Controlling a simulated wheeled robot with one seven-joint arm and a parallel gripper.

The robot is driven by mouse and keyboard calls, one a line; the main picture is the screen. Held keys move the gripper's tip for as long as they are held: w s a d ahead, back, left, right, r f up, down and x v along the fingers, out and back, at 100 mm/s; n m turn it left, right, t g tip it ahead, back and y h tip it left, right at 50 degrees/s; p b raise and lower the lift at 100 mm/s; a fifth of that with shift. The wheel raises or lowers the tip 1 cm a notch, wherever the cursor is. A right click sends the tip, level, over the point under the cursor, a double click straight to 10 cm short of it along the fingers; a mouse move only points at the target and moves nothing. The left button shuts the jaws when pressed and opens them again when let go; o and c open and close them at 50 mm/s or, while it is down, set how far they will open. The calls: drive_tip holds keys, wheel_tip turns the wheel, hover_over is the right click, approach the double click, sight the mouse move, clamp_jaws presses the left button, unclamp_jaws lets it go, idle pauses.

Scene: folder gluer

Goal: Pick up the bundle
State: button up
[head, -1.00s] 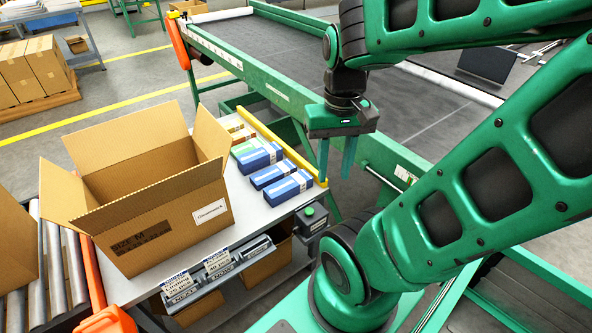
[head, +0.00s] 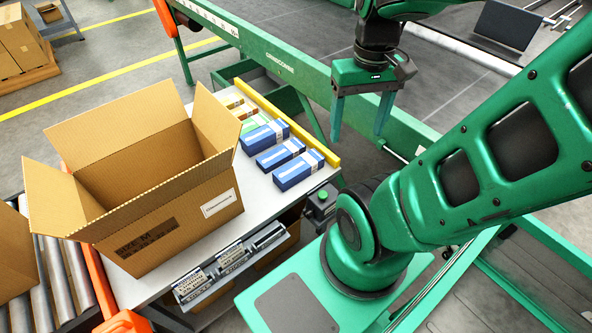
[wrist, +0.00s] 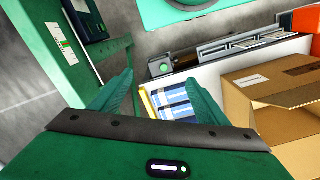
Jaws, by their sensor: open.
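Several blue bundles with white bands lie in a row on the white table (head: 262,200). The nearest is the front blue bundle (head: 298,170); behind it are a middle blue bundle (head: 280,154) and a rear blue bundle (head: 264,137). Green and orange bundles (head: 236,106) lie further back. My gripper (head: 359,140) hangs to the right of the bundles, beyond the table's yellow edge, with its fingers apart and empty. In the wrist view, blue bundles (wrist: 176,100) show beyond and between the fingers, partly hidden by the right finger.
An open cardboard box (head: 175,215) stands left of the bundles; it also shows in the wrist view (wrist: 275,95). A yellow rail (head: 290,127) edges the table beside the bundles. A green conveyor frame (head: 290,65) runs behind. A small box with a green button (head: 322,200) sits at the front corner.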

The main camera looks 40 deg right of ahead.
drive_tip(key=w+d+f+n, duration=0.2)
drive_tip(key=w+f+n, duration=0.1)
drive_tip(key=w+n, duration=0.3)
drive_tip(key=n+y, duration=0.4)
drive_tip(key=n, duration=1.3)
approach(300, 164)
drive_tip(key=shift+d+r, duration=0.1)
drive_tip(key=shift+r, duration=0.2)
drive_tip(key=shift+w+f, duration=0.1)
drive_tip(key=shift+f, duration=0.15)
drive_tip(key=shift+y, duration=0.3)
drive_tip(key=x, duration=0.4)
drive_tip(key=shift+w+f, duration=0.1)
drive_tip(key=shift+f, duration=0.1)
drive_tip(key=shift+x, duration=3.3)
drive_tip(key=c, duration=1.3)
